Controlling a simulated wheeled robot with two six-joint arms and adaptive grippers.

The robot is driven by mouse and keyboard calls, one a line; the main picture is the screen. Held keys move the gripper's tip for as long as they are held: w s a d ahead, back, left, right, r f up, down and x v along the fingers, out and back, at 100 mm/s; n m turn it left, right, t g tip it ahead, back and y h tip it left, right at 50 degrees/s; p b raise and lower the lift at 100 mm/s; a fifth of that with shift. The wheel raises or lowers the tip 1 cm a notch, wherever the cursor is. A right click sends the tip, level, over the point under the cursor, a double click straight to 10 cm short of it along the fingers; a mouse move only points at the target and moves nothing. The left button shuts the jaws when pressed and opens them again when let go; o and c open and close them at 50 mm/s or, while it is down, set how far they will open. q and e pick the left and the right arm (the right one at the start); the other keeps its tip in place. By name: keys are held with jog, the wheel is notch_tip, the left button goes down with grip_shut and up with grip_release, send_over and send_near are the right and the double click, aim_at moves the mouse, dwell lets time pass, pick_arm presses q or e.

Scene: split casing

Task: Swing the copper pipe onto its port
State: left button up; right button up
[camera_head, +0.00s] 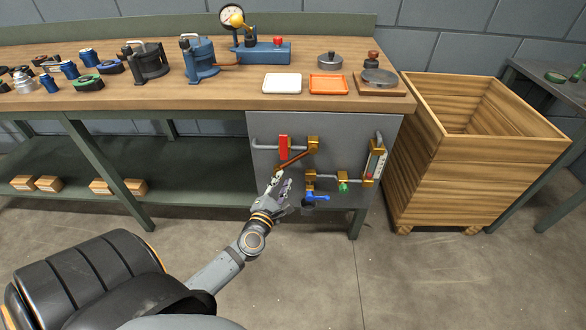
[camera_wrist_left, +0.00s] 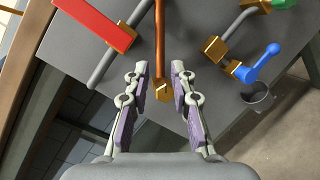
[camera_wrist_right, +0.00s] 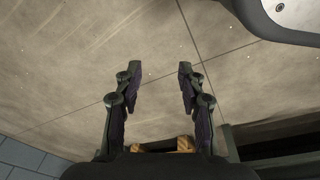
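The copper pipe (camera_head: 296,158) slants down and left from a brass fitting (camera_head: 313,143) on the grey panel. In the left wrist view the copper pipe (camera_wrist_left: 160,38) ends in a brass piece (camera_wrist_left: 162,91). My left gripper (camera_head: 281,181) is open at the pipe's lower end; in its wrist view the brass end shows between the fingers, with a gap on each side. A brass block (camera_head: 310,178), which may be the port, sits below the upper fitting, apart from the pipe's free end. My right gripper (camera_wrist_right: 158,72) is open and empty over the floor.
On the panel are a red handle (camera_head: 283,147), a blue valve lever (camera_head: 318,197), a green knob (camera_head: 343,186) and a gauge (camera_head: 375,163). A dark cup-like part (camera_wrist_left: 257,94) is below the blue lever. A wooden crate (camera_head: 475,170) stands to the right.

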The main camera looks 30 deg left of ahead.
aim_at(292, 162)
pick_arm(q)
jog(key=x, duration=1)
jog(key=shift+w, duration=0.25)
grip_shut()
